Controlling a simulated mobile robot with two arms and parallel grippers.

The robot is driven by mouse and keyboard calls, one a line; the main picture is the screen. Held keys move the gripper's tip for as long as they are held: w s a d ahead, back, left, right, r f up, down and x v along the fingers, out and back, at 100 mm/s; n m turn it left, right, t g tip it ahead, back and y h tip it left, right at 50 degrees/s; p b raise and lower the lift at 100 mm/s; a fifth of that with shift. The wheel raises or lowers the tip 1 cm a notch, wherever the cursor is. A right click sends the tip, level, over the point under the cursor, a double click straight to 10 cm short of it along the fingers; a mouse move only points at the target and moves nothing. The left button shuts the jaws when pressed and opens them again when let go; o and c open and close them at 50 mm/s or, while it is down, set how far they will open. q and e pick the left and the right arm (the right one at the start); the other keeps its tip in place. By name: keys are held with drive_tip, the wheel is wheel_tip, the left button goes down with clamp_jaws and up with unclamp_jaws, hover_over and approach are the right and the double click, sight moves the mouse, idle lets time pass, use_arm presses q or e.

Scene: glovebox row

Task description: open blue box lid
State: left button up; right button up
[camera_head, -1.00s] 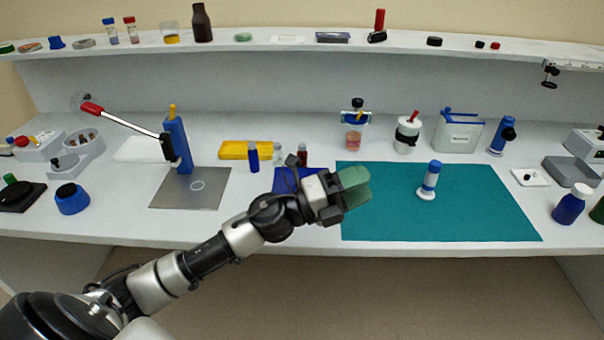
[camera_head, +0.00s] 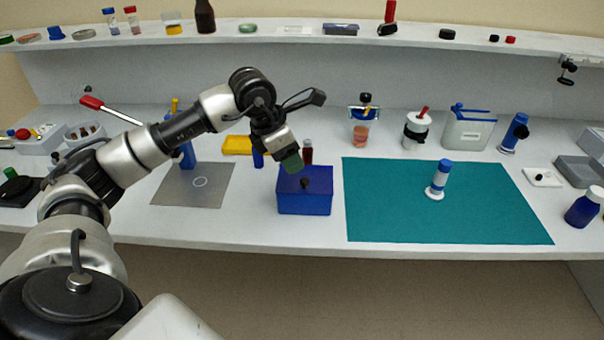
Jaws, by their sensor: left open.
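The blue box (camera_head: 305,204) stands on the white bench, just left of the teal mat. Its blue lid (camera_head: 318,178) is on and has a small dark knob (camera_head: 304,184) on top. My left gripper (camera_head: 292,163) points down over the back left part of the lid, close to the knob. It is open, and its greenish fingertips show nothing held. I cannot tell whether the fingertips touch the lid. My right gripper is not in view.
A teal mat (camera_head: 400,215) with a blue-and-white upright piece (camera_head: 438,180) lies to the right. A blue press (camera_head: 185,152) on a grey plate (camera_head: 175,190) stands to the left. A dark red vial (camera_head: 307,151) and a yellow tray (camera_head: 236,145) are behind.

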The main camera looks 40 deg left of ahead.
sight(304, 180)
use_arm(q)
drive_tip(key=x, duration=0.6)
drive_tip(key=shift+w+d+f+p, duration=0.15)
drive_tip(key=shift+f+p, duration=0.15)
drive_tip(key=shift+f, duration=0.05)
clamp_jaws()
